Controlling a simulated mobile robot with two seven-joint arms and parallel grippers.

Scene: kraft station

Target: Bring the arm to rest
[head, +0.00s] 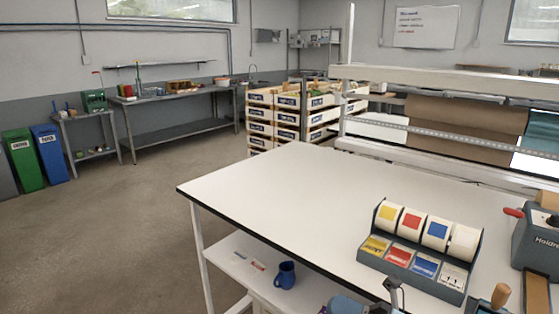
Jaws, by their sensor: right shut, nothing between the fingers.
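My right gripper (393,287) shows at the bottom edge, in front of the label dispenser, small and dark. It is shut with nothing between its fingers. Most of my right arm is below the picture. My left gripper is not in view. The white worktable (270,185) fills the middle and right, and its top is bare left of the dispenser.
A dispenser (411,257) with yellow, red, blue and white rolls stands on the table. A grey machine (537,243) is at the right edge. A blue mug (286,274) sits on the lower shelf (232,247). Stacked crates (261,114) stand behind; the left floor is clear.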

